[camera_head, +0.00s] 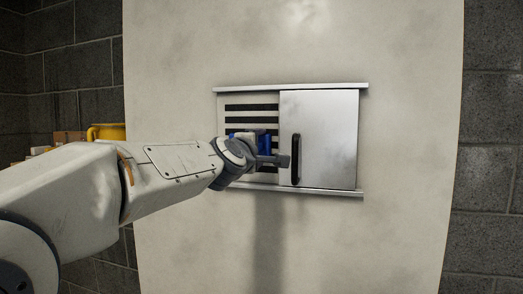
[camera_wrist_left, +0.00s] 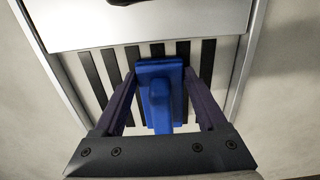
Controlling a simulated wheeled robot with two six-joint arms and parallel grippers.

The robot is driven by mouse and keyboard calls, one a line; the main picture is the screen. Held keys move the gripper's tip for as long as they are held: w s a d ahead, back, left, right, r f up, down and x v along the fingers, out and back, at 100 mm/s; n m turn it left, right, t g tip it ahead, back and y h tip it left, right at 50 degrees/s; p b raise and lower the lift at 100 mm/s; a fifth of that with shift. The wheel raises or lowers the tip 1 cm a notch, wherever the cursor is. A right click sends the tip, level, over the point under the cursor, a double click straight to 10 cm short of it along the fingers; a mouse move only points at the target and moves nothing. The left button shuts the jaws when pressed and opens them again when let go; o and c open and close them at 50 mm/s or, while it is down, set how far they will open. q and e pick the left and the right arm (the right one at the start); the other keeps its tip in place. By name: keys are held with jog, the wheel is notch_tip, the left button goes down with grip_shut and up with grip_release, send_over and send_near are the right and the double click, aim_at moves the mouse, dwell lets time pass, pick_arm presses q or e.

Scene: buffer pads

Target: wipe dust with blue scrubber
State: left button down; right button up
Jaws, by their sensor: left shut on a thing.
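My left gripper (camera_head: 262,161) is shut on a blue scrubber (camera_head: 264,143), in front of the slatted vent (camera_head: 250,107) on the left half of a wall panel. In the left wrist view the scrubber (camera_wrist_left: 160,92) sits between the two fingers of my left gripper (camera_wrist_left: 163,95), with its head over the dark slats (camera_wrist_left: 90,75). I cannot tell whether it touches the vent. Part of the vent is hidden behind the gripper and scrubber. No distinct dust shows on the visible slats. My right gripper is not in view.
A metal sliding door (camera_head: 325,130) with a dark vertical handle (camera_head: 295,160) covers the panel's right half, close to my gripper. Metal rails (camera_head: 290,87) run above and below. A yellow container (camera_head: 107,132) and brown boxes (camera_head: 68,138) stand behind at the left.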

aim_at(276, 147)
pick_arm(q)
jog(key=shift+s+d+r+p, duration=0.1)
jog(key=shift+s+d+p, duration=0.05)
jog(key=shift+d+p, duration=0.4)
jog(key=shift+s+d+r+p, duration=0.1)
jog(key=shift+s+d+p, duration=0.05)
jog(key=shift+d+p, duration=0.4)
jog(key=shift+s+d+p, duration=0.15)
jog(key=shift+d+p, duration=0.2)
jog(key=shift+d, duration=0.05)
jog(key=shift+s+d+f, duration=0.1)
jog(key=shift+d+f, duration=0.05)
jog(key=shift+d, duration=0.1)
jog(key=shift+a+f+b, duration=0.2)
jog(key=shift+a+b, duration=0.1)
jog(key=shift+b, duration=0.3)
jog(key=shift+w+a+b, duration=0.3)
jog(key=shift+a+b, duration=0.2)
jog(key=shift+b, duration=0.15)
jog(key=shift+a, duration=0.3)
jog(key=shift+w+a+r+b, duration=0.1)
jog(key=shift+w+a+b, duration=0.1)
jog(key=shift+a+b, duration=0.35)
jog(key=shift+a+r, duration=0.1)
jog(key=shift+a, duration=0.05)
